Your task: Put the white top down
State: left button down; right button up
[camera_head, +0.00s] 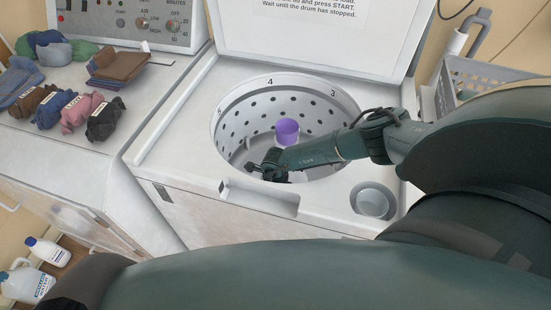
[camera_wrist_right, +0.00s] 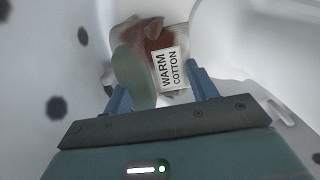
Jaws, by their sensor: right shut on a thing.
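My right gripper (camera_head: 262,168) reaches down into the washer drum (camera_head: 232,120). In the right wrist view the gripper (camera_wrist_right: 161,92) has its blue fingers on either side of a crumpled bundle of cloth and is shut on it. The bundle shows a pale, whitish part (camera_wrist_right: 126,38), a red-brown part (camera_wrist_right: 158,42) and a grey-green part (camera_wrist_right: 130,68). A white label (camera_wrist_right: 170,68) on it reads "WARM COTTON". I cannot tell whether these parts are one garment. In the head view the arm hides most of the cloth. My left gripper is not in view.
The washer lid (camera_head: 320,35) stands open behind the drum. A purple cup (camera_head: 287,131) is in the drum. Rolled clothes (camera_head: 82,112) and a folded stack (camera_head: 118,65) lie on the left machine. A grey basket (camera_head: 480,80) stands at right, bottles (camera_head: 30,283) at lower left.

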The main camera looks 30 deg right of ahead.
jog(key=shift+f, duration=0.35)
jog(key=o, duration=1.1)
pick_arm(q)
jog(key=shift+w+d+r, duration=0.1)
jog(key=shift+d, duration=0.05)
pick_arm(e)
jog(key=shift+r, duration=0.1)
jog(key=shift+r, duration=0.3)
pick_arm(q)
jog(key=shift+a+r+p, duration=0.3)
jog(key=shift+p, duration=0.6)
pick_arm(e)
notch_tip(320, 180, up, 12)
jog(key=shift+r, duration=0.25)
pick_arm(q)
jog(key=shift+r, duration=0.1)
